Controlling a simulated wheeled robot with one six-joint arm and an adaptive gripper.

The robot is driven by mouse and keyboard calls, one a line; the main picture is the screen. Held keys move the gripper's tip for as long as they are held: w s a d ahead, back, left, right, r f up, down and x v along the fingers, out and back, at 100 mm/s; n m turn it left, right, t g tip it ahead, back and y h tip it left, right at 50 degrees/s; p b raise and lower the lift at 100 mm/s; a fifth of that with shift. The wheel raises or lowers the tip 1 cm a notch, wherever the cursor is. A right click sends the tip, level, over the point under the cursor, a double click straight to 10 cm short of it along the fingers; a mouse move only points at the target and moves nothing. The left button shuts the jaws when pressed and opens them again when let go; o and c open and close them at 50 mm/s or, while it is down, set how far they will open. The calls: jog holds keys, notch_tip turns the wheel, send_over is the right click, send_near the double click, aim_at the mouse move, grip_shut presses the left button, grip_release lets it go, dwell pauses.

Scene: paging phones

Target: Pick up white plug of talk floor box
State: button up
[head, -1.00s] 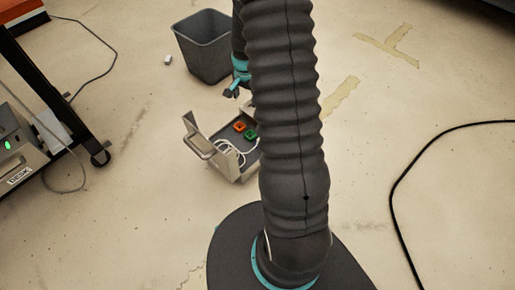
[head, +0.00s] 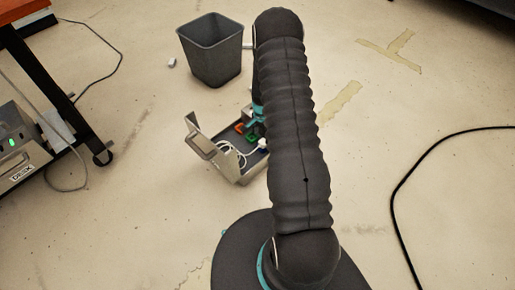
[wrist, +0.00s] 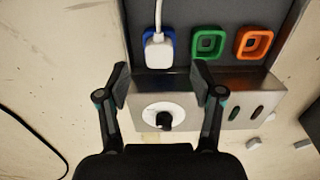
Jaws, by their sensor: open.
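The white plug (wrist: 158,52) sits in a blue-rimmed socket (wrist: 149,33) in the wrist view, with its white cord running up out of the picture. My gripper (wrist: 161,78) is open, its two fingers apart on either side of the plug's line and slightly below it in the picture. Nothing is between the fingertips. In the head view the open metal floor box (head: 238,176) stands on the floor with white cord (head: 229,153) inside. The arm hides part of the box and most of my gripper.
Green (wrist: 208,43) and orange (wrist: 253,42) sockets lie right of the plug. A metal panel with a round dial (wrist: 164,117) is below them. A dark bin (head: 212,52) stands behind the box, and a desk (head: 45,70) is at left. Floor around is mostly clear.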

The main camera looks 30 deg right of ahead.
aim_at(263, 142)
jog(key=shift+s+d+f, duration=0.1)
jog(key=shift+d+f, duration=0.05)
jog(key=shift+f, duration=0.3)
jog(key=shift+s+d+f, duration=0.1)
jog(key=shift+f, duration=0.35)
jog(key=shift+d+f, duration=0.1)
jog(key=shift+f, duration=2.1)
jog(key=c, duration=1.3)
